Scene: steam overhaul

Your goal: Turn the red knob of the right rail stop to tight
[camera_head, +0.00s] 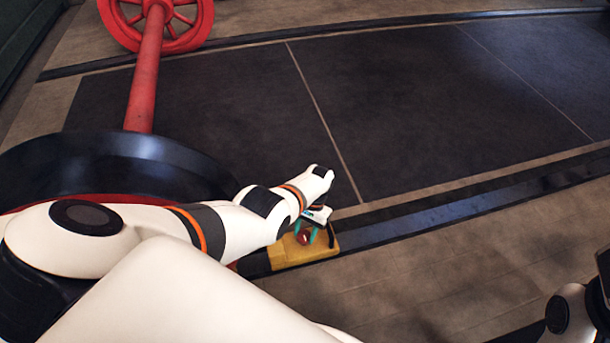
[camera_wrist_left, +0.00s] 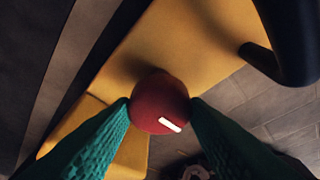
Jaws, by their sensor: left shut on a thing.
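The right rail stop (camera_head: 287,256) is a yellow block sitting on the near dark rail, with a dark curved handle. Its round red knob (camera_head: 304,237) is on top. In the left wrist view the red knob (camera_wrist_left: 160,102) carries a white mark pointing to the lower right. My left gripper (camera_head: 306,235) comes down over the stop. Its green fingers (camera_wrist_left: 160,108) touch the knob on both sides and are shut on it. My right gripper is not clearly seen; only part of my right arm shows at the lower right.
A red wheelset axle (camera_head: 146,85) with a red spoked wheel (camera_head: 165,20) and a big dark near wheel (camera_head: 110,160) stands left of the stop. The near rail (camera_head: 440,210) runs on to the right, clear. Dark floor panels lie between the rails.

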